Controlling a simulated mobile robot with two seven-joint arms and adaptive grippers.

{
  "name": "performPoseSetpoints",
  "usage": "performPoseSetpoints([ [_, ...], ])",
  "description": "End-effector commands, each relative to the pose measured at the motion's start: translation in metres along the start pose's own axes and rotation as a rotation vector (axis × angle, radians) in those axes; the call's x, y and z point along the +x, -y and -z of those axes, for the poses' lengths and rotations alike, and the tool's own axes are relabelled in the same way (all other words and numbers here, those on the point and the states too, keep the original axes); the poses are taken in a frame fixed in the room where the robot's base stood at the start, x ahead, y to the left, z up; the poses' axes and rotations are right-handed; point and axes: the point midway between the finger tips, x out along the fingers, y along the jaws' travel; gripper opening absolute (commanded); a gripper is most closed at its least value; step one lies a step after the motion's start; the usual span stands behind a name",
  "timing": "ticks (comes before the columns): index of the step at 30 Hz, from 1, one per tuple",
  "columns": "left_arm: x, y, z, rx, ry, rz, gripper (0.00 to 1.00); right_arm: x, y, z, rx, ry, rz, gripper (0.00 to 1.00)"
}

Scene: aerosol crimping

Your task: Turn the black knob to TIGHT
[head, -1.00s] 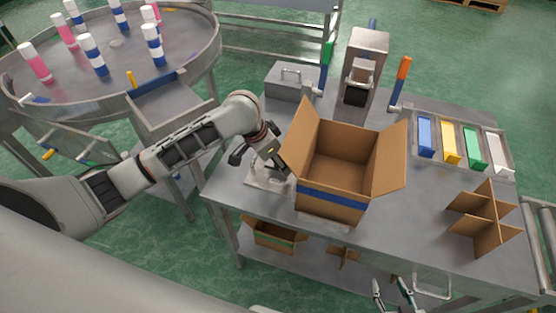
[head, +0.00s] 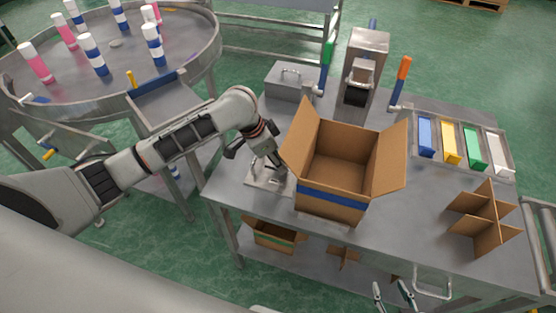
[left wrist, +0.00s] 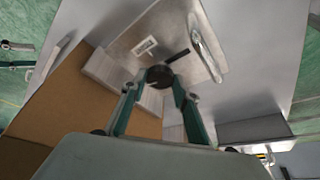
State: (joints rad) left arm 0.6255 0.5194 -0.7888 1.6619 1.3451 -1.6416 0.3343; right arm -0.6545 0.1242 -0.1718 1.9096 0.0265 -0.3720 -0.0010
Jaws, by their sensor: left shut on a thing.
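The black knob (left wrist: 160,76) sits on a metal plate (left wrist: 185,22), with a dark bar pointing to the upper right in the left wrist view. My left gripper (left wrist: 154,87) is shut on the knob, one green finger at each side. In the head view the plate (head: 258,178) lies on the table left of the open carton, and my left wrist and the carton flap hide the knob. A small pale label (left wrist: 145,46) is beside the knob, too small to read. My right gripper (head: 392,292) is open and empty at the bottom edge of the head view.
The open cardboard carton (head: 333,198) stands close right of my left gripper. A metal press (head: 366,62) with green and orange handles is behind it. Coloured bins (head: 450,142) and a cardboard divider (head: 485,218) are at right. A round table (head: 115,43) holds several cans.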

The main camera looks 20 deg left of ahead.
Motion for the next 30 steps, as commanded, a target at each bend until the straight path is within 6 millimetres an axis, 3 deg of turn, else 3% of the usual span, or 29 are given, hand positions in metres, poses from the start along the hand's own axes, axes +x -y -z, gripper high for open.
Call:
performPoseSetpoints([
  [30, 0.0012, 0.0091, 0.0060, 0.883, 0.000, -0.366, 0.08, -0.0002, -0.0005, -0.0005, -0.002, 0.000, 0.000, 0.40],
])
